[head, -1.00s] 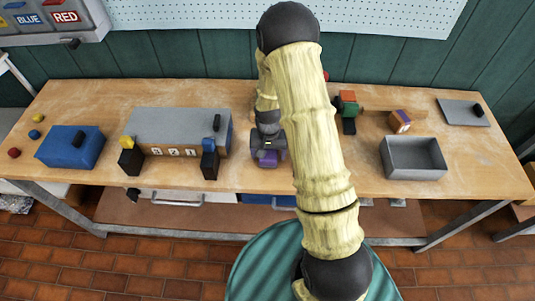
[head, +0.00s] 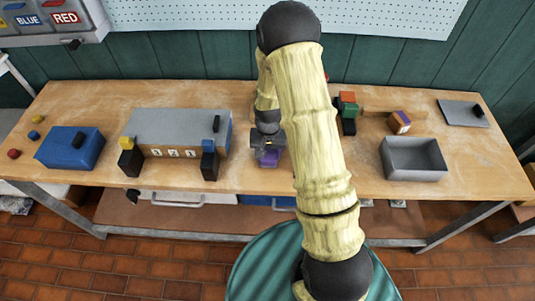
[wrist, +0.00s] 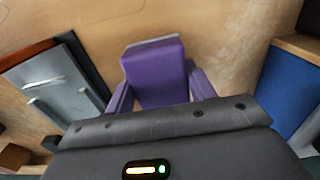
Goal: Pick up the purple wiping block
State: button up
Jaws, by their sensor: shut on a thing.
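The purple wiping block (wrist: 155,75) has a thin grey layer along its far edge in the wrist view. In the head view the purple block (head: 268,160) shows just below my gripper (head: 268,149), near the front middle of the workbench. My gripper (wrist: 160,98) is shut on the purple block, with one finger on each side of it. I cannot tell whether the block touches the bench top.
Left of the gripper stand a grey-topped numbered box (head: 180,128), a dark block with a blue top (head: 209,160) and a blue box (head: 70,148). Right are an open grey bin (head: 413,158), a purple-and-orange block (head: 400,122) and a grey plate (head: 463,112).

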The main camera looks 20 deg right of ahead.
aim_at(268, 151)
notch_tip(268, 151, up, 10)
jog(key=shift+f+b, duration=0.25)
jog(key=shift+b, duration=0.45)
jog(key=o, duration=0.4)
jog(key=shift+c, duration=1.3)
